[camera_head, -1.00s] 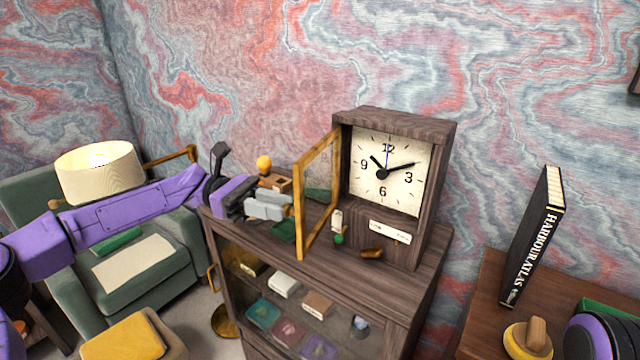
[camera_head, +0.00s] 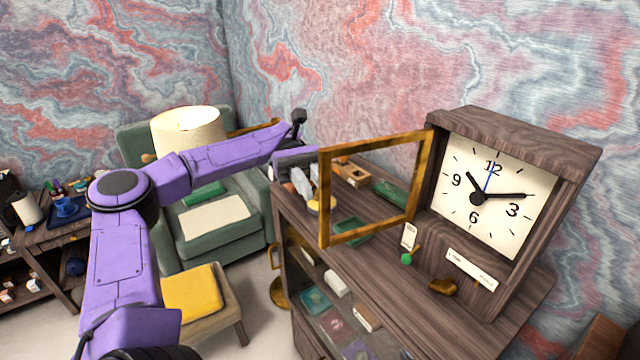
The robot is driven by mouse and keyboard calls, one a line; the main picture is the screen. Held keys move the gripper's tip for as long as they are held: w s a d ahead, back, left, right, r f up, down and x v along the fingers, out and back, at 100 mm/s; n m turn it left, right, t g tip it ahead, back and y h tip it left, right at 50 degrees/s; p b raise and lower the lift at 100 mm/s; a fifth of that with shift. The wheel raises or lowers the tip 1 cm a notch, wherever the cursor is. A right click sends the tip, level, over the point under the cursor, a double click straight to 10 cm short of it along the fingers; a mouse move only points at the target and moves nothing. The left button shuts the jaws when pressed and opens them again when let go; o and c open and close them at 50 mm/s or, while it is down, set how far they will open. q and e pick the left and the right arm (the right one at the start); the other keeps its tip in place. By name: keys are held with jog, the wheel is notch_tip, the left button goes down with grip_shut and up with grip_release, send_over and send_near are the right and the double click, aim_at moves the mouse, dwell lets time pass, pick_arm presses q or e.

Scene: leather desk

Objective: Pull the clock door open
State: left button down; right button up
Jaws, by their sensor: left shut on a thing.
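The wooden clock (camera_head: 572,151) stands on the cabinet top, with its cream dial (camera_head: 470,220) uncovered. Its door (camera_head: 372,235), a gold-brown frame, stands wide open, swung out to the left from the dial's left side. My left gripper (camera_head: 306,186) is at the door's outer left edge, shut on the door; the exact contact is partly hidden by the fingers and frame. A yellow round piece (camera_head: 321,203) shows beside the fingers. My right gripper is out of view.
The dark wood cabinet (camera_head: 512,333) holds small boxes behind glass. A green tray (camera_head: 352,230), a brown object (camera_head: 443,287) and a tag (camera_head: 409,236) lie near the clock. A green armchair (camera_head: 228,236), lamp (camera_head: 190,130) and yellow-cushioned stool (camera_head: 190,290) stand left.

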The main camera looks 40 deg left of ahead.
pick_arm(q)
jog(key=shift+d+f, duration=0.1)
jog(key=shift+f, duration=0.05)
jog(key=c, duration=1.4)
grip_release()
jog(key=o, duration=0.4)
jog(key=shift+o, duration=0.2)
jog(key=s+d+r+b, duration=0.8)
jog(key=s+r, duration=0.2)
jog(key=r, duration=0.3)
jog(key=shift+s+d, duration=0.35)
jog(key=shift+s, duration=0.05)
